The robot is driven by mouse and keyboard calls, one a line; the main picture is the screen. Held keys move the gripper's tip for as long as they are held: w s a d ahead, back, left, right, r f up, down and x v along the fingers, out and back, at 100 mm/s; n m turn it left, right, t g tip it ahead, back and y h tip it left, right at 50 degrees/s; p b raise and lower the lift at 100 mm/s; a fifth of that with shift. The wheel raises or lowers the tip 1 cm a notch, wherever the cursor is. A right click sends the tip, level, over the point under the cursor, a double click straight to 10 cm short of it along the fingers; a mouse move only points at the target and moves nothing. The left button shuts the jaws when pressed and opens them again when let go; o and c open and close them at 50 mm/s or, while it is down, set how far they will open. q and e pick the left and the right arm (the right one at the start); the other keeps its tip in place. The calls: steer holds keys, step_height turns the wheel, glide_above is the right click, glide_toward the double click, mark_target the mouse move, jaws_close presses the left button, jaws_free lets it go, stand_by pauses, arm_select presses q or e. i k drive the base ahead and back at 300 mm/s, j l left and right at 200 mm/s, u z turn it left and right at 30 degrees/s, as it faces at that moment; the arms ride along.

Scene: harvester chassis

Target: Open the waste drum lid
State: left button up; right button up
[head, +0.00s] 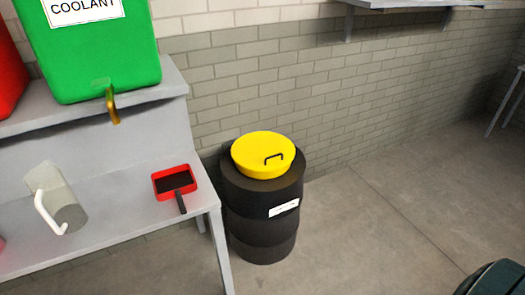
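The waste drum (259,223) is a black barrel with a white label, standing on the floor against the brick wall, right of the grey bench. Its round yellow lid (255,152) lies on the drum's top and looks shut. A small dark handle (273,157) stands up on the lid, right of its middle. Neither of my grippers shows in the head view.
The grey bench (120,205) holds a clear jug with a white handle (55,200) and a red-framed brush or tray (174,183). A green coolant tank (95,55) with a brass tap stands on the upper shelf.

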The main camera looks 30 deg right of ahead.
mark_target(258, 152)
steer(key=i+l+z, duration=0.15)
steer(key=l, duration=0.2)
steer(key=l+z, duration=0.15)
steer(key=l, duration=0.2)
steer(key=i+l+z, duration=0.3)
steer(key=l, duration=0.3)
steer(key=i, duration=0.05)
